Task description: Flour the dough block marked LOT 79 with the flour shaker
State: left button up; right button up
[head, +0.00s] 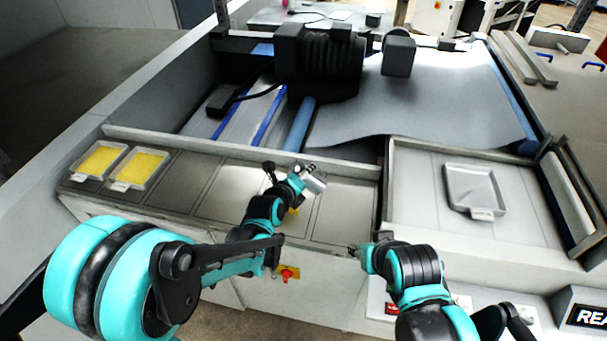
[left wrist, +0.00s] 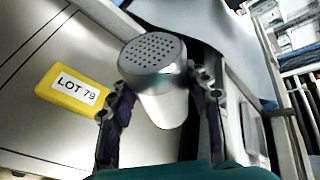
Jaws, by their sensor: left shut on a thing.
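The flour shaker (left wrist: 153,62), a silvery cylinder with a perforated lid, is between the fingers of my left gripper (left wrist: 160,100). The gripper is shut on it. In the head view my left gripper (head: 291,172) and the shaker (head: 315,184) are over the steel counter, with the shaker tilted. The yellow dough block marked LOT 79 (left wrist: 72,90) lies on the counter, left of the shaker in the left wrist view. In the head view only a bit of yellow (head: 294,211) shows behind my arm. My right gripper (head: 355,250) is by the counter's front edge; its opening is unclear.
Two trays with yellow contents (head: 100,161) (head: 140,169) stand at the counter's left end. The sheeter's roller housing (head: 320,62) and grey sheet (head: 440,100) are behind. Counter panels around the block are clear.

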pick_arm(q)
jog(key=f+n+h+b, duration=0.1)
jog(key=b, duration=0.1)
jog(key=a+f+n+h+b, duration=0.1)
jog(key=n+b, duration=0.1)
jog(key=b, duration=0.1)
jog(key=a+f+n+h+b, duration=0.1)
jog(key=n+h+b, duration=0.1)
jog(key=shift+w+f+b, duration=0.3)
jog(key=shift+b, duration=0.1)
jog(key=shift+n+h+b, duration=0.4)
jog(key=shift+n+b, duration=0.1)
jog(key=shift+b, duration=0.15)
jog(key=shift+w+a, duration=0.2)
jog(key=shift+a, duration=0.4)
jog(key=shift+w+a, duration=0.2)
jog(key=shift+a, duration=0.35)
jog(key=shift+s+d+b, duration=0.1)
jog(key=shift+s+d, duration=0.15)
jog(key=shift+d, duration=0.5)
jog(key=shift+s+d+b, duration=0.1)
jog(key=shift+s+d, duration=0.15)
jog(key=shift+d, duration=0.45)
jog(key=shift+s+d+b, duration=0.1)
jog(key=shift+s+d, duration=0.15)
jog(key=shift+d, duration=0.5)
jog(key=shift+a, duration=0.15)
